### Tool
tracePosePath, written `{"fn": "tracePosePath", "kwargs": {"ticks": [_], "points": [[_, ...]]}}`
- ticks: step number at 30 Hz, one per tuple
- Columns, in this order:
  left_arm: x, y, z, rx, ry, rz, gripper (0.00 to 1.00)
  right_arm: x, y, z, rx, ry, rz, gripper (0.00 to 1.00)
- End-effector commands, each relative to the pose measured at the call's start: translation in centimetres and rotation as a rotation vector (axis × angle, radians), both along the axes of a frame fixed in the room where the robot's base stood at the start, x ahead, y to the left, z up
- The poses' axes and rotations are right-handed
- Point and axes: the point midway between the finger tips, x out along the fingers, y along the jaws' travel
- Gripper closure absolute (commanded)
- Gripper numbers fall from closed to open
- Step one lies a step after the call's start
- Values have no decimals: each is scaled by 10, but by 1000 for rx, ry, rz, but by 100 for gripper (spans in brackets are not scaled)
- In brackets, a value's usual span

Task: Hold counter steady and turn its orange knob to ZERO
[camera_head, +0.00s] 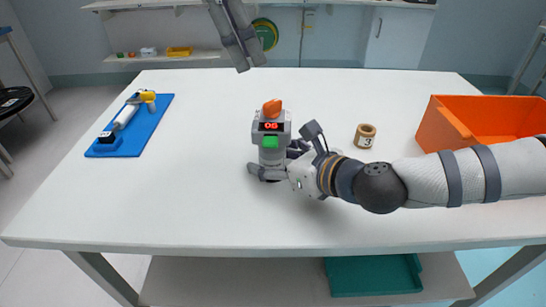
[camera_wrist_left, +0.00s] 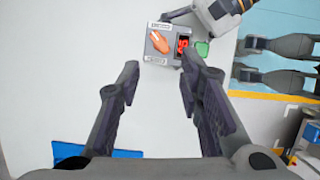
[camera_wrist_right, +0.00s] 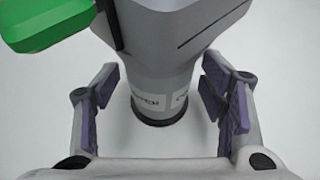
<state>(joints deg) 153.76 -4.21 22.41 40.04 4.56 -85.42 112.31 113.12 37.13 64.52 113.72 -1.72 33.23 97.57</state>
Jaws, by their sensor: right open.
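The counter (camera_head: 271,133) stands upright on the white table, a grey body with a red lit display that seems to read 06 and a green button (camera_head: 270,142). Its orange knob (camera_head: 272,108) is on top; in the left wrist view the knob (camera_wrist_left: 160,42) points obliquely, up-left to down-right. My right gripper (camera_head: 258,172) is low at the counter's base, its open fingers on either side of the narrow lower body (camera_wrist_right: 162,85); gaps show between pads and body. My left gripper (camera_head: 243,70) is above and behind the counter, its fingers (camera_wrist_left: 155,75) open and empty.
A numbered spool (camera_head: 365,136) stands right of the counter, near my right forearm. An orange bin (camera_head: 480,118) is at the right edge. A blue tray (camera_head: 163,120) with tools lies at the left. The table between tray and counter is clear.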

Motion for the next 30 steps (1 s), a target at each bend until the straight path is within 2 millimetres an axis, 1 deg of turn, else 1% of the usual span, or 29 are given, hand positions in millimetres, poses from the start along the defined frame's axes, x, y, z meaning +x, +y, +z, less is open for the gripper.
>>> {"fn": "tracePosePath", "kwargs": {"ticks": [3,10,11,12,14,15,17,18,22,23,25,26,27,29,30], "points": [[0,0,0,0,0,0,67,5,5,-3,0,0,0,35],[0,0,0,0,0,0,67,6,6,-4,0,0,1,35],[0,0,0,0,0,0,67,6,6,-4,0,0,1,37],[0,0,0,0,0,0,67,6,6,-4,0,1,1,46],[0,0,0,0,0,0,67,6,6,-4,0,1,1,60],[0,0,0,0,0,0,67,6,6,-4,0,1,1,69],[0,0,0,0,0,0,67,6,6,-4,0,1,1,82],[0,0,0,0,0,0,67,6,6,-4,0,1,1,92],[1,-4,1,-17,-8,-7,68,6,6,-4,0,1,1,93],[3,-9,2,-43,-24,-18,68,6,6,-4,0,1,1,93],[13,-33,12,-163,-92,-58,68,6,6,-4,0,1,1,93],[20,-48,20,-241,-141,-79,68,6,6,-4,0,1,1,93],[30,-70,36,-362,-221,-97,68,6,6,-4,0,1,1,93],[49,-99,70,-557,-365,-94,68,6,6,-4,0,1,1,93],[64,-111,97,-677,-467,-61,68,6,6,-4,0,1,1,93]]}}
